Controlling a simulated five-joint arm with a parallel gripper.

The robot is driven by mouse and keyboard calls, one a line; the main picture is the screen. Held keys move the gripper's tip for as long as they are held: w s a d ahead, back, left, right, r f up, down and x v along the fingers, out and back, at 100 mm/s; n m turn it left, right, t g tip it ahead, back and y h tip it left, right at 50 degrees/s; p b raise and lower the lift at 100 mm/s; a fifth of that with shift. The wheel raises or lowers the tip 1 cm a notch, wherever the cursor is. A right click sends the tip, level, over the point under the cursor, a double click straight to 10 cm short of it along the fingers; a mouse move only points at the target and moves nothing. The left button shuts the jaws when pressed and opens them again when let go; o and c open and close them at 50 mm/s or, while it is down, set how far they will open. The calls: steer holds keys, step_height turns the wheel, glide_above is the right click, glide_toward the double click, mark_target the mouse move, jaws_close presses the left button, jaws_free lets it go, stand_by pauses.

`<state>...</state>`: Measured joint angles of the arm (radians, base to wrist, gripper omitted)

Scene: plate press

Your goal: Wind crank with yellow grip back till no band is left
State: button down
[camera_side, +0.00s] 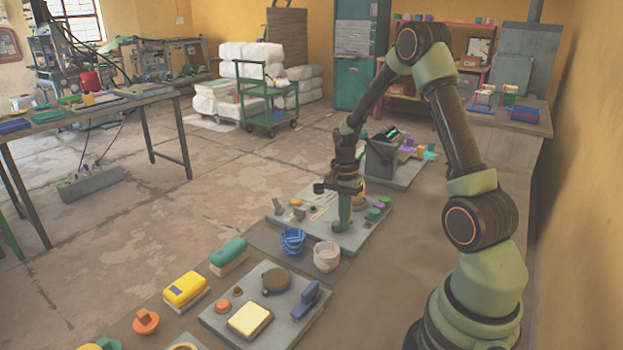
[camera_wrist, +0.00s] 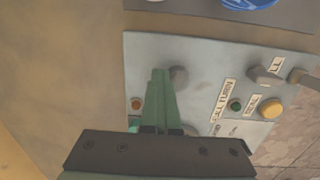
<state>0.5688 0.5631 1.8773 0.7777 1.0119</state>
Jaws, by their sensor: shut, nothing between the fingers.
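My gripper (camera_side: 345,222) is shut and empty, pointing down over a grey panel (camera_side: 377,222). In the wrist view its green fingers (camera_wrist: 159,72) are together beside a grey round knob (camera_wrist: 178,75); I cannot tell whether they touch it. A round yellow piece (camera_wrist: 271,107) sits on the panel (camera_wrist: 150,48) to the right of the fingers, near a label. I cannot tell whether it is the crank's grip. A tan-yellow part (camera_side: 361,201) shows just behind my gripper in the side view. The crank arm and any band cannot be made out.
A second panel (camera_side: 225,322) lies nearer the camera; a dark machine (camera_side: 381,158) stands behind.

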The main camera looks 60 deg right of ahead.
mark_target(337, 222)
steer(key=shift+w+d+r+t, duration=0.15)
steer(key=shift+w+d, duration=0.1)
steer(key=shift+w, duration=0.35)
steer(key=shift+w+d+f+t, duration=0.1)
steer(key=shift+w+d+t, duration=0.1)
steer(key=shift+w, duration=0.4)
steer(key=c, duration=1.3)
jaws_free()
steer(key=shift+r, duration=0.1)
steer(key=shift+w+d+r+h, duration=0.1)
steer(key=shift+r+h, duration=0.2)
steer(key=shift+r, duration=0.6)
steer(key=o, duration=0.5)
steer(key=shift+r, duration=0.35)
steer(key=shift+o, duration=0.2)
steer(key=r, duration=0.5)
steer(key=shift+s+r, duration=0.25)
steer(key=shift+s, duration=0.05)
